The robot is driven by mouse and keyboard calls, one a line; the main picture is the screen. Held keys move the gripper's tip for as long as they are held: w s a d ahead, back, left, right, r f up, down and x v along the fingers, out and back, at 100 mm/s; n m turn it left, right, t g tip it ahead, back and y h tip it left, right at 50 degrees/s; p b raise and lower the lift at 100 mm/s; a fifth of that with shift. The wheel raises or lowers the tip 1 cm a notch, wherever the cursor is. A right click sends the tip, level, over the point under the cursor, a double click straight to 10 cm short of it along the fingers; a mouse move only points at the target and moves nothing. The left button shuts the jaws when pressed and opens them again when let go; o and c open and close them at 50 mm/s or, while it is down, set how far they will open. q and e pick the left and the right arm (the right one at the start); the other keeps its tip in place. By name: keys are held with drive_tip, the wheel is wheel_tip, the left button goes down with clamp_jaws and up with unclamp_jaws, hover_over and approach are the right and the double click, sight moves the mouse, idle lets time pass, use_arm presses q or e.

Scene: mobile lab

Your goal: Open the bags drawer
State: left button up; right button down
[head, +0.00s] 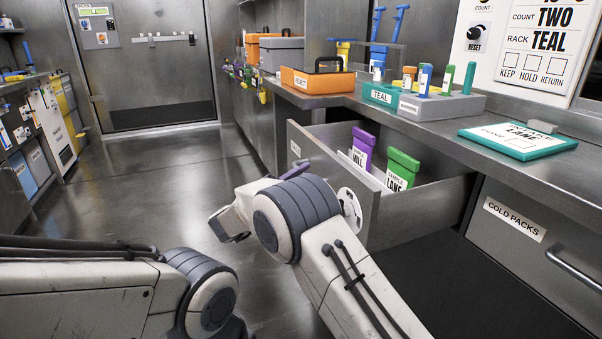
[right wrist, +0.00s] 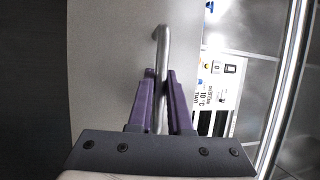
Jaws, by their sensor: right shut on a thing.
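The bags drawer stands pulled out from under the counter in the head view; its grey front panel (head: 325,165) faces left, with a small label too slanted to read. Inside are a purple bag (head: 362,148) labelled MILL and a green bag (head: 402,170) labelled LANE. My right gripper (head: 296,170) is at the outer side of the front, mostly hidden by my own wrist. In the right wrist view its purple fingers (right wrist: 160,88) are shut around the metal drawer handle (right wrist: 162,42). My left arm shows at lower left; its gripper is out of view.
The counter above holds an orange box (head: 315,80), a teal rack (head: 380,95) with tubes and a teal LANE card (head: 518,140). A closed COLD PACKS drawer (head: 520,240) is at the right. The floor (head: 170,180) to the left is clear.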

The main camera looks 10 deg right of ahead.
drive_tip(key=shift+a+f, duration=0.1)
drive_tip(key=c, duration=0.8)
unclamp_jaws()
drive_tip(key=shift+c, duration=0.2)
drive_tip(key=shift+s+a, duration=0.1)
drive_tip(key=p+v, duration=0.3)
drive_tip(key=v, duration=0.7)
drive_tip(key=shift+s, duration=0.1)
